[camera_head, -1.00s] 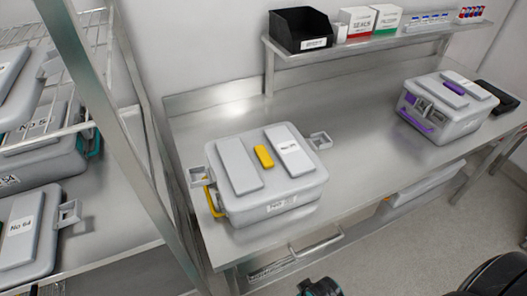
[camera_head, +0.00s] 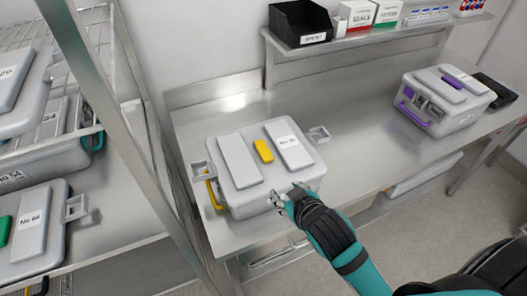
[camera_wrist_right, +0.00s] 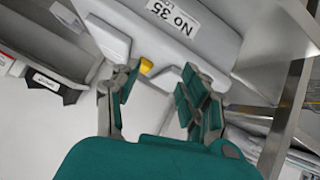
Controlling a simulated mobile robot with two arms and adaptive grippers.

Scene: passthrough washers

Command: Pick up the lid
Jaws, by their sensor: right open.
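A grey container with a grey lid (camera_head: 261,180) stands on the steel table, its lid seated on top. The lid has two raised panels, a yellow tag (camera_head: 263,151) in the middle and a white label. A yellow handle (camera_head: 212,189) shows at the container's left side. My right gripper (camera_head: 289,198) is open and empty at the front right edge of the container. In the right wrist view my right gripper (camera_wrist_right: 158,97) has its fingers spread, with the grey lid (camera_wrist_right: 215,42) and its "No 35" label beyond them. Contact cannot be told. My left gripper is not in view.
A second container with purple handles (camera_head: 446,100) stands at the table's far right beside a black tray (camera_head: 495,92). A shelf above holds a black bin (camera_head: 300,27) and boxes. A rack with more containers (camera_head: 35,225) is at left. The table's middle is clear.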

